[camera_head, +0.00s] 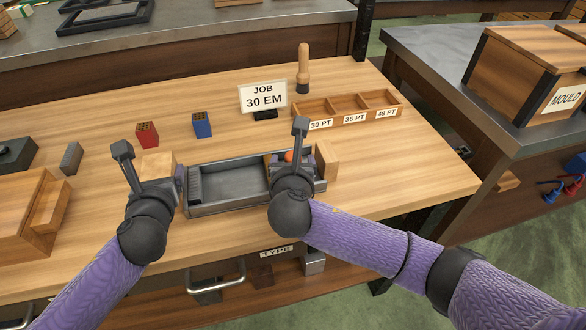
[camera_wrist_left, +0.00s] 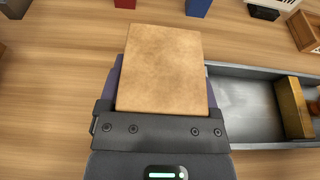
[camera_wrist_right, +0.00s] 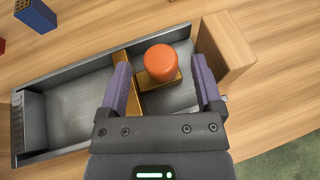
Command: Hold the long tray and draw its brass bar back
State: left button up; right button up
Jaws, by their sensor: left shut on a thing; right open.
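The long grey metal tray (camera_head: 235,203) lies on the wooden bench, with a wooden block at each end. My left gripper (camera_head: 165,172) is shut on the left end block (camera_wrist_left: 160,65). The brass bar (camera_wrist_right: 123,62) crosses the tray towards its right end; it also shows in the left wrist view (camera_wrist_left: 293,108). An orange knob (camera_wrist_right: 160,62) stands on a brass plate beside the bar. My right gripper (camera_wrist_right: 160,70) is open over the tray's right part, its fingers on either side of the knob, apart from it. In the head view my right gripper mostly hides the bar.
A red block (camera_head: 147,134) and a blue block (camera_head: 202,124) stand behind the tray. The JOB sign (camera_head: 263,98), a wooden-handled tool (camera_head: 303,68) and a compartment box (camera_head: 345,108) stand further back. A wooden box (camera_head: 30,212) is at left. The bench front is clear.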

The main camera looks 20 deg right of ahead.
jog(key=v, duration=0.9)
jog(key=shift+s, duration=0.2)
pick_arm(q)
jog(key=o, duration=1.1)
jog(key=v, duration=1.2)
jog(key=shift+s, duration=0.1)
pick_arm(e)
jog(key=shift+s+f, duration=0.1)
